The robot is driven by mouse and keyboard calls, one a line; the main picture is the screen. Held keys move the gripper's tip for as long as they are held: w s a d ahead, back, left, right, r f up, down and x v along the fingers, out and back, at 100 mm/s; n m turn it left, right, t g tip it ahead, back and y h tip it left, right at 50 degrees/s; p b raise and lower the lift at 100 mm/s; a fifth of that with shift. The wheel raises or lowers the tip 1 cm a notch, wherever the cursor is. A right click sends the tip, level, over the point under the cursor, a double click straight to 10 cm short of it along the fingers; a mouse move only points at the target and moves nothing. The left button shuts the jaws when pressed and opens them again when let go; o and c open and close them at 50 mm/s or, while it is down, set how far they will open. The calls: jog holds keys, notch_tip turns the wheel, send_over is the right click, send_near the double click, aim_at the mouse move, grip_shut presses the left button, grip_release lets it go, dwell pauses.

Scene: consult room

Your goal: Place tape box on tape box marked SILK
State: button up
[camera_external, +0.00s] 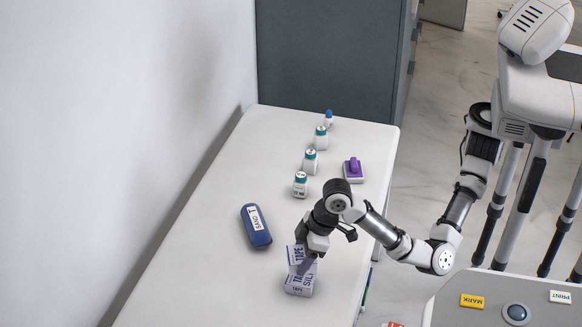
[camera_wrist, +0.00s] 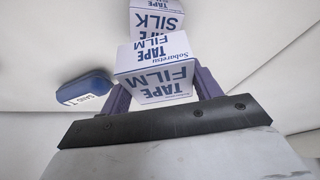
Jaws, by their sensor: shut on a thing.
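The tape box marked FILM (camera_wrist: 155,72) is white with blue lettering and sits between my two purple fingers in the wrist view. My gripper (camera_external: 306,264) is shut on it, reaching down at the front of the table. In the external view the held tape box (camera_external: 295,254) shows partly behind the fingers. The tape box marked SILK (camera_external: 300,284) stands on the table just below it in that picture. The SILK box (camera_wrist: 158,18) also shows beyond the held box in the wrist view, partly hidden by it. I cannot tell whether the two boxes touch.
A blue case labelled SAND (camera_external: 256,226) lies left of my gripper on the white table (camera_external: 205,270). Several white bottles with green caps (camera_external: 310,161), a blue-capped bottle (camera_external: 328,118) and a purple-topped object (camera_external: 353,170) stand farther back. The table's left part is clear.

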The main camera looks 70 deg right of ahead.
jog(key=shift+f, duration=2.3)
jog(key=shift+f, duration=0.2)
jog(key=o, duration=1)
jog(key=shift+r, duration=0.1)
